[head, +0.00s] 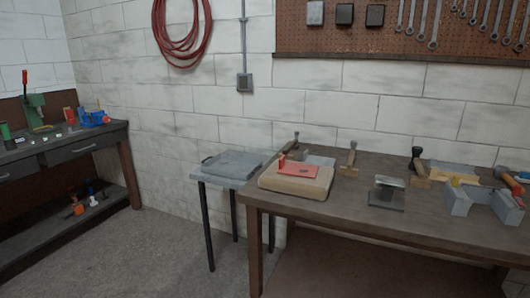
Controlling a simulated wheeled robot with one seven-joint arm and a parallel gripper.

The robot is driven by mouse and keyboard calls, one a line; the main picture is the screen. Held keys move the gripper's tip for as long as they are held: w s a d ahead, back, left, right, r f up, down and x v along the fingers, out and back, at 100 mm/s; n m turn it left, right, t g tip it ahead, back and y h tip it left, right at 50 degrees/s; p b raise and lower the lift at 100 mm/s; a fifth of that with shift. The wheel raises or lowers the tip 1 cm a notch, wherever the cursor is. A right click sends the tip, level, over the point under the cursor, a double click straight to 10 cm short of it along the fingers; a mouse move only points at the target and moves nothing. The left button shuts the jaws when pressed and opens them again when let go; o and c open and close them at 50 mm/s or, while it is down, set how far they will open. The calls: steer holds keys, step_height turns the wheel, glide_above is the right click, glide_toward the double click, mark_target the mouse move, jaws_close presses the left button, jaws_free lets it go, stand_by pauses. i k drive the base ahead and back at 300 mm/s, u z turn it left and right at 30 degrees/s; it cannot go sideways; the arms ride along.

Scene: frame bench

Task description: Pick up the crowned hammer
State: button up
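My gripper is not in view. On the wooden bench (335,215) at the right, a tool with a dark end and an orange-brown shaft (509,179) rests by grey blocks at the right edge, partly cut off; it may be a hammer. A dark-topped tool with a wooden block (417,166) stands behind the middle of the bench. A smaller wooden upright tool (350,158) stands left of it. Another dark-topped tool (291,144) shows behind a red pad (298,169). I cannot tell which of these is the crowned hammer.
A tan cushion (290,184) lies under the red pad. A small metal anvil-like block (388,188) and grey blocks (457,199) stand on the bench. A small side table (231,164) stands left of it, a cluttered workbench (70,147) far left. The floor between is clear.

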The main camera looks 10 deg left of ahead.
mark_target(294, 145)
steer(key=u, duration=0.4)
steer(key=k, duration=0.9)
steer(key=u, duration=0.85)
steer(key=i, duration=2.25)
steer(key=z, duration=0.95)
steer(key=i, duration=0.5)
steer(key=z, duration=0.2)
